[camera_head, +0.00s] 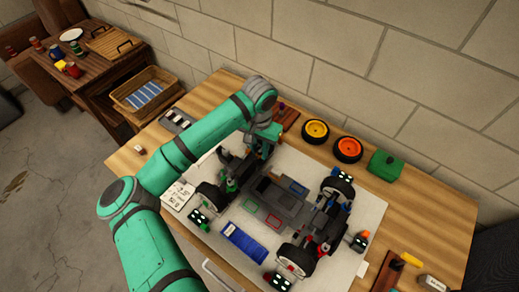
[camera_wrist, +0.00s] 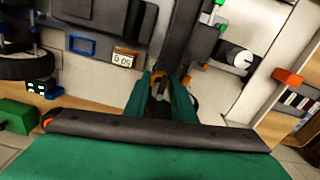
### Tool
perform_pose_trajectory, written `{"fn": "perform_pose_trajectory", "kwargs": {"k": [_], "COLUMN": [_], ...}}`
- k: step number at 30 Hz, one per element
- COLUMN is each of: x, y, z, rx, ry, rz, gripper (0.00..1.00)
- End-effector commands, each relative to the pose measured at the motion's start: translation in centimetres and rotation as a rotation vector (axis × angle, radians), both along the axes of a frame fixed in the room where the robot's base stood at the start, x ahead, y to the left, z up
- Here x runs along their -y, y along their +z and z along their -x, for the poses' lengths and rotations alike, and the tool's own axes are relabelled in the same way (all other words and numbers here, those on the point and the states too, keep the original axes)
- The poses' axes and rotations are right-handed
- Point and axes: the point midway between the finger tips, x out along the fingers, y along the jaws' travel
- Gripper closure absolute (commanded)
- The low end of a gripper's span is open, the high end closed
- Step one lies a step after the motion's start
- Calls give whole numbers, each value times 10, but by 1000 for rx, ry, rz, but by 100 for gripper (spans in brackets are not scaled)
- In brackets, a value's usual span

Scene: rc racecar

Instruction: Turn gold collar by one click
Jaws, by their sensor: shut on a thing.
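The racecar chassis (camera_head: 280,196) sits on a white mat on the wooden bench, with several black wheels at its corners. My gripper (camera_head: 262,150) is over the far left end of the chassis, partly hidden by my own wrist. In the wrist view my green fingers (camera_wrist: 165,85) are closed around the end of a dark shaft-like part. Small gold-orange bits of the gold collar (camera_wrist: 186,79) show at the fingertips. Most of the collar is hidden between the fingers, and it does not show in the head view.
A small display (camera_wrist: 124,58) is near the fingers. A black wheel (camera_head: 207,195) and a printed card (camera_head: 177,196) are near my arm. Yellow (camera_head: 315,131) and orange (camera_head: 348,149) wheels and a green box (camera_head: 385,165) stand along the wall. A blue tray (camera_head: 244,243) lies in front.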

Motion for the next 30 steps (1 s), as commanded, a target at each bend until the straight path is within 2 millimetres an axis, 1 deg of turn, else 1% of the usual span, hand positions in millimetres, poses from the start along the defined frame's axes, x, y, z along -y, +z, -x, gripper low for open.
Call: {"fn": "perform_pose_trajectory", "kwargs": {"k": [6,10,15,23,24,25,26,30], "x": [0,0,0,0,0,0,-1,-1], "y": [0,0,0,0,0,0,0,0], "z": [0,0,-1,-1,-1,-1,-1,-1], "rx": [1,0,1,1,1,1,1,1], "ry": [-192,-272,-312,-312,-312,-312,-312,-311], "rz": [3,2,2,1,1,1,1,1], "gripper": [99,99,99,99,67,60,58,58]}}
